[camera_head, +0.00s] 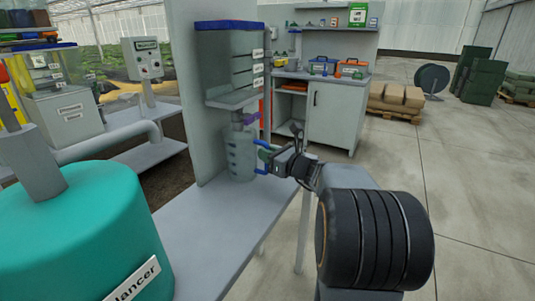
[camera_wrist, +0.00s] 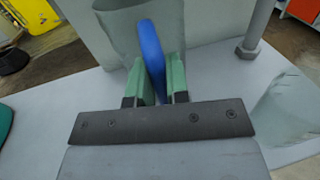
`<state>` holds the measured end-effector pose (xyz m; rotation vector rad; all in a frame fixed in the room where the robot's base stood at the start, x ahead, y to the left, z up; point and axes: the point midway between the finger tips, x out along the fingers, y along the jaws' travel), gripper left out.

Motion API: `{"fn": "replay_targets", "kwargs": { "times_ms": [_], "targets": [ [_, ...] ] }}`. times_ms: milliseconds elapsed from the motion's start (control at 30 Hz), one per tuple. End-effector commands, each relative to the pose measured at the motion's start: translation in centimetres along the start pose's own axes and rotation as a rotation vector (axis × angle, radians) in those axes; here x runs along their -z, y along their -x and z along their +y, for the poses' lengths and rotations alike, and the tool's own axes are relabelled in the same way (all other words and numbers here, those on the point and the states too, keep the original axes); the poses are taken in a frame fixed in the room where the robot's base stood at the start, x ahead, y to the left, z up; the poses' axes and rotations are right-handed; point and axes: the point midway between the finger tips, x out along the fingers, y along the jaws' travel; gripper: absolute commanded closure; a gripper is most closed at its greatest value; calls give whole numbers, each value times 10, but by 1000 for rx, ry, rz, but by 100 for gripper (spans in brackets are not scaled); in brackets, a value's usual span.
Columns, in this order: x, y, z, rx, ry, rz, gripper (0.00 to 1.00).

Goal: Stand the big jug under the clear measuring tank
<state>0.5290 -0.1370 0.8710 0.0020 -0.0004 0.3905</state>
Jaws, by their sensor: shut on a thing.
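The clear measuring tank (camera_head: 228,62), with a blue rim and white labels, is mounted on a grey upright panel. A purple valve (camera_head: 250,118) sits below it. The big jug (camera_head: 240,158) is clear with dark graduation marks and stands upright below the tank and valve, over the grey bench. I cannot tell whether its base touches the bench. My gripper (camera_head: 270,157) comes from the right and is shut on the jug's blue handle (camera_wrist: 151,45). In the wrist view the green fingers (camera_wrist: 159,82) sit on both sides of the handle.
The grey bench top (camera_head: 205,235) is clear in front of the jug. A large teal tank (camera_head: 85,235) fills the near left. The upright panel (camera_head: 188,100) stands beside the jug. A grey cabinet (camera_head: 330,110) is behind, with open floor to the right.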

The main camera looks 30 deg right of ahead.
Motion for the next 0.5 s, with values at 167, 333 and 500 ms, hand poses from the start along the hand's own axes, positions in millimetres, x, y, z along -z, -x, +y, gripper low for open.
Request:
{"fn": "replay_targets", "kwargs": {
  "times_ms": [167, 333, 500],
  "targets": [
    [1, 0, -1, 1, -1, 0, 71],
    [1, 1, -2, 3, 0, 0, 58],
    [1, 1, -2, 3, 0, 0, 58]
  ]
}}
